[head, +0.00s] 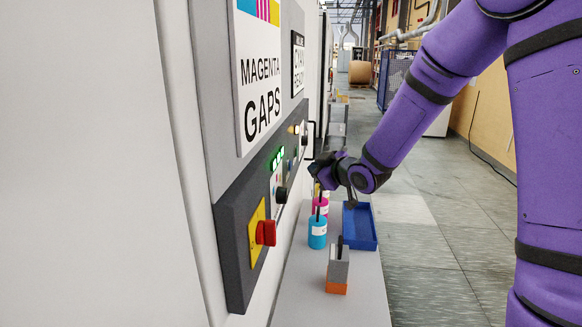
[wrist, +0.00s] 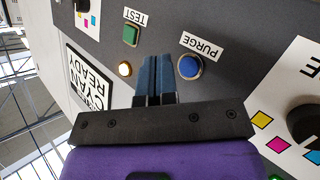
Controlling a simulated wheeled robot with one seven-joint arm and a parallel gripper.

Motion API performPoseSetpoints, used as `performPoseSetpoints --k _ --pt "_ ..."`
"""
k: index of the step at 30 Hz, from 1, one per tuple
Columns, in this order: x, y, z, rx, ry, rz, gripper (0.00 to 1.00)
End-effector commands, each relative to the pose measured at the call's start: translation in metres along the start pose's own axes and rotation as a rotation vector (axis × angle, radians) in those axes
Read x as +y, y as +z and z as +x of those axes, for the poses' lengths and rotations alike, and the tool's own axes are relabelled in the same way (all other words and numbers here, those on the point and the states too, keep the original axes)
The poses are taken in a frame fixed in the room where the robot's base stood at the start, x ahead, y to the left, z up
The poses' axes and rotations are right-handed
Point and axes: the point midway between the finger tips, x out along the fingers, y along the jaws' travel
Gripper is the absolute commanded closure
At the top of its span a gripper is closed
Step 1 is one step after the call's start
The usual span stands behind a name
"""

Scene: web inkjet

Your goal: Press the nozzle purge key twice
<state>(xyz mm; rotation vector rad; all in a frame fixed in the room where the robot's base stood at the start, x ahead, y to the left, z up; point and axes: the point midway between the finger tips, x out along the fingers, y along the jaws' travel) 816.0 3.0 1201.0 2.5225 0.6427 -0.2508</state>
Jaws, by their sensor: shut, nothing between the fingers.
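The purge key is a round blue button (wrist: 189,67) with a metal ring, under a label reading PURGE (wrist: 201,45) that appears upside down in the wrist view. My gripper (wrist: 155,62) is shut and empty, its two dark blue fingers together. In the wrist picture its tips lie just left of the blue button, between it and a green square button (wrist: 131,35) labelled TEST. I cannot tell whether the tips touch the panel.
A small lit lamp (wrist: 124,69) is left of my fingers. Black knobs and a red switch (head: 266,233) stick out of the panel. Below, a shelf (head: 318,300) holds a cyan bottle (head: 317,232), a magenta bottle (head: 323,205), a blue tray (head: 361,240) and a grey-orange block (head: 337,272).

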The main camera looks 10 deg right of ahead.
Motion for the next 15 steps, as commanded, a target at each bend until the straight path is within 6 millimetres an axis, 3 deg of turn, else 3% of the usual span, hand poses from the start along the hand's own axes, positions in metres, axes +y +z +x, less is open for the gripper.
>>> performPoseSetpoints --k 6,15 --pt "-0.010 -0.011 0.014 0.002 -0.001 -0.001 1.00" --pt "-0.014 -0.014 0.019 0.000 0.000 -0.001 1.00"
